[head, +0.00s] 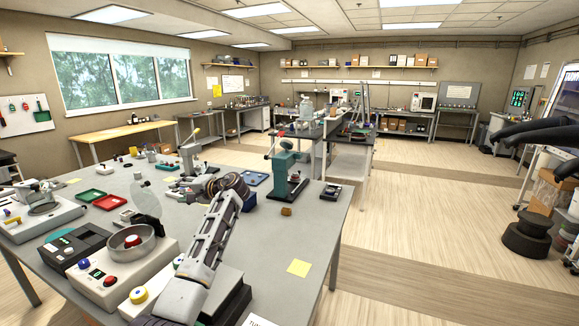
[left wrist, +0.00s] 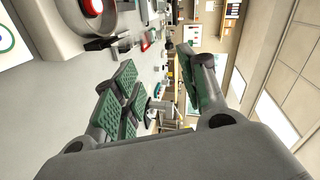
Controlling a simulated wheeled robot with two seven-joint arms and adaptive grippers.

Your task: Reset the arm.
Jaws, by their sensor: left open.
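My left arm (head: 207,238) reaches forward from the bottom edge over the grey table (head: 305,235) in the head view. Its dark end, with my left gripper (head: 232,187), is above the middle of the table; the fingers are hard to make out there. In the left wrist view my left gripper (left wrist: 158,78) is open. Its green ridged finger pads stand wide apart, with nothing between them. That view is turned on its side, with the table at the left.
A white device with a metal bowl (head: 131,243) and buttons stands left of my arm. A green press (head: 288,170) stands beyond it. Red (head: 109,202) and green (head: 90,196) trays lie farther left. Table space right of my arm is mostly clear, with a yellow note (head: 299,268).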

